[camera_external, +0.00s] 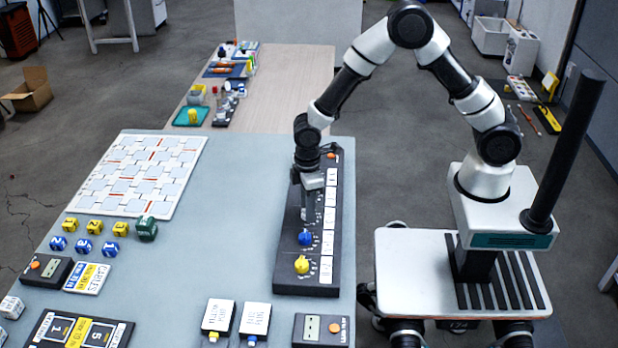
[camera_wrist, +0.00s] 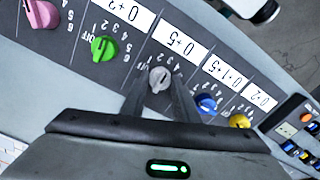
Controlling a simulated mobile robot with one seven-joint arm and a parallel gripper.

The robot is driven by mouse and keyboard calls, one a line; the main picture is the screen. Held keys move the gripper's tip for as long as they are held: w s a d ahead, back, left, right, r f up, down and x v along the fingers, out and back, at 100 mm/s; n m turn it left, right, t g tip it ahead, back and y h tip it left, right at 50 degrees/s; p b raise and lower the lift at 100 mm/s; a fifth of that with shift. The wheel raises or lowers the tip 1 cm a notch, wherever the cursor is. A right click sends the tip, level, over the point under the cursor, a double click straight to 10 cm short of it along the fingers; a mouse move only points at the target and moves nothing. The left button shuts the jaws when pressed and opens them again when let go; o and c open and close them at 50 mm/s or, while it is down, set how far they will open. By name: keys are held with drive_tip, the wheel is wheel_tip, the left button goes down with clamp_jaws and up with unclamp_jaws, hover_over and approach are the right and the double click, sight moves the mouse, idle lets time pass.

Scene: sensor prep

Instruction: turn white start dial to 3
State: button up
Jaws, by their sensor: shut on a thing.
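The white start dial (camera_wrist: 159,80) is a pale grey-white knob on the dark dial panel (camera_wrist: 137,58), with numbers and OFF printed around it. My gripper (camera_wrist: 158,88) has one finger on each side of this dial and is shut on it. I cannot tell which number the dial's pointer faces. In the external view my gripper (camera_external: 308,213) reaches down onto the panel (camera_external: 287,266) and hides the white dial.
A green dial (camera_wrist: 104,48) and a pink dial (camera_wrist: 42,13) lie to the left of the white one in the wrist view. A blue dial (camera_wrist: 207,104) and a yellow dial (camera_wrist: 240,121) lie to its right. White label strips (camera_wrist: 181,44) run along the panel.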

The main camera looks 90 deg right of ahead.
drive_tip(key=o, duration=1.1)
drive_tip(key=shift+c, duration=0.2)
wheel_tip(320, 180, up, 17)
drive_tip(key=p, duration=0.1)
drive_tip(key=shift+r, duration=0.2)
drive_tip(key=s+r+m+t+p, duration=0.1)
drive_tip(key=s+r+p, duration=0.1)
drive_tip(key=s+r, duration=0.35)
drive_tip(key=s+r+m+t+p, duration=0.1)
drive_tip(key=s+r+p, duration=0.15)
drive_tip(key=r, duration=0.65)
drive_tip(key=s+r+m+t+p, duration=0.1)
drive_tip(key=s+r, duration=0.2)
drive_tip(key=s, duration=0.4)
drive_tip(key=s+r+m+t+p, duration=0.1)
drive_tip(key=s+r+t+p, duration=0.1)
drive_tip(key=s+r, duration=0.2)
drive_tip(key=s, duration=0.3)
drive_tip(key=shift+t, duration=0.3)
